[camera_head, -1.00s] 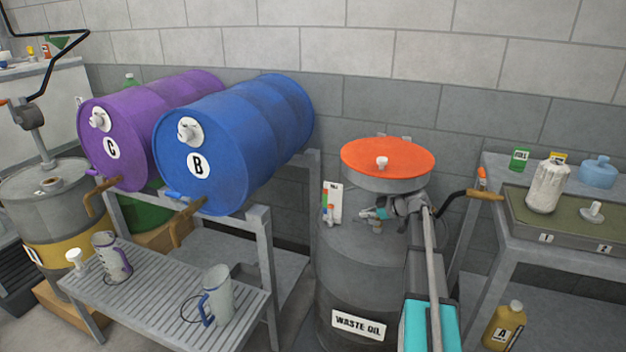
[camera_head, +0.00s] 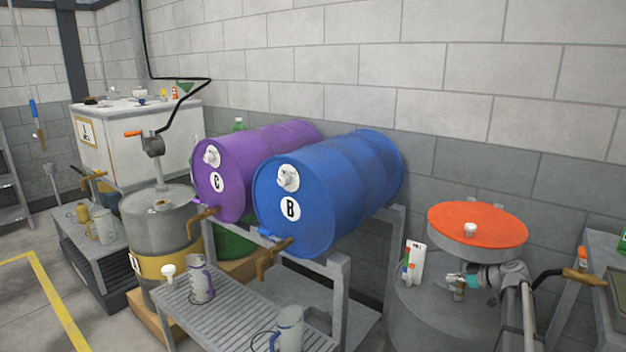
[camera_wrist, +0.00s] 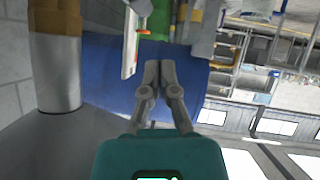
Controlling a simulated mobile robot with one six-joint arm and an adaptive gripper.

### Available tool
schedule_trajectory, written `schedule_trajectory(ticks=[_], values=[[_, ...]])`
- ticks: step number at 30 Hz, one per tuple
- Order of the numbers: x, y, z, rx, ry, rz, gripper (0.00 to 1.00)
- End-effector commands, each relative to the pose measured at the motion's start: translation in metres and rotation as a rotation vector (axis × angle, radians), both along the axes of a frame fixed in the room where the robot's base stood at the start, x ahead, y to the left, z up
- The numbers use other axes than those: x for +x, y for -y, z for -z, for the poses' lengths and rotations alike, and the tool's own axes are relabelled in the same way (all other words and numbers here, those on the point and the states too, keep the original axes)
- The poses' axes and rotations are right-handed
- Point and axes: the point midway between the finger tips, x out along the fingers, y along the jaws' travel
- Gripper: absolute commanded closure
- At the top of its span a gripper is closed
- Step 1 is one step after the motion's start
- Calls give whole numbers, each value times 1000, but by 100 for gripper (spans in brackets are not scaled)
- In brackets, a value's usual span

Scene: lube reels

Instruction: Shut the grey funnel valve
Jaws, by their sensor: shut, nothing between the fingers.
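The grey funnel (camera_head: 443,247) stands over the grey waste oil drum (camera_head: 420,315), under an orange lid (camera_head: 485,220). A small brassy valve (camera_head: 458,294) shows beneath it, partly covered by my gripper; its lever cannot be made out. In the upside-down wrist view, the dark funnel underside (camera_wrist: 60,145) leads to a light grey neck (camera_wrist: 56,75) and a brown-orange fitting (camera_wrist: 55,15). My gripper (camera_head: 452,283) is under the funnel, pointing left. Its fingers (camera_wrist: 160,66) are shut and empty, beside the neck with a gap between.
A white card with coloured marks (camera_head: 416,262) stands on the drum, close to my fingers. Blue drum B (camera_head: 325,190) and purple drum C (camera_head: 240,180) lie on a rack to the left.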

Motion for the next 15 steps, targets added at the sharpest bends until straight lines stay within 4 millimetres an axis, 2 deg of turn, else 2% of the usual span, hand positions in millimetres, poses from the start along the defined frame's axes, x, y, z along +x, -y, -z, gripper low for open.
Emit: schedule_trajectory(ticks=[2, 15], values=[[0, -1, -4, 2, 1, -1, 100], [-7, -13, 5, 4, -45, 2, 100]])
